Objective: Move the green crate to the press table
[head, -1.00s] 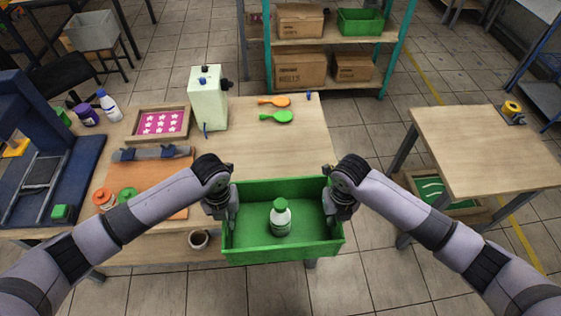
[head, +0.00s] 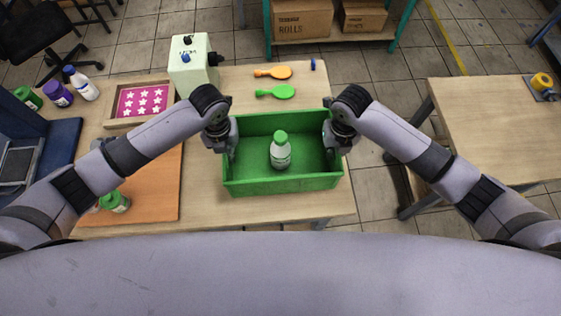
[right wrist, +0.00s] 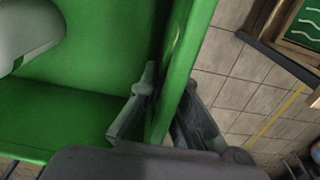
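The green crate (head: 283,185) is level over the front right part of the wooden press table (head: 201,195). I cannot tell whether its bottom touches the tabletop. A white bottle with a green cap (head: 281,155) stands inside it; part of a white object shows in the right wrist view (right wrist: 28,35). My left gripper (head: 231,150) is at the crate's left wall and appears shut on it, its fingertips partly hidden. My right gripper (head: 333,148) grips the right wall. In the right wrist view its fingers (right wrist: 160,110) sit on both sides of that wall.
An orange paddle (head: 273,72) and a green paddle (head: 276,92) lie behind the crate. A pale green machine (head: 192,68), a framed pink star screen (head: 142,102) and an orange board (head: 152,185) are to the left. Another wooden table (head: 490,130) stands right, across a gap.

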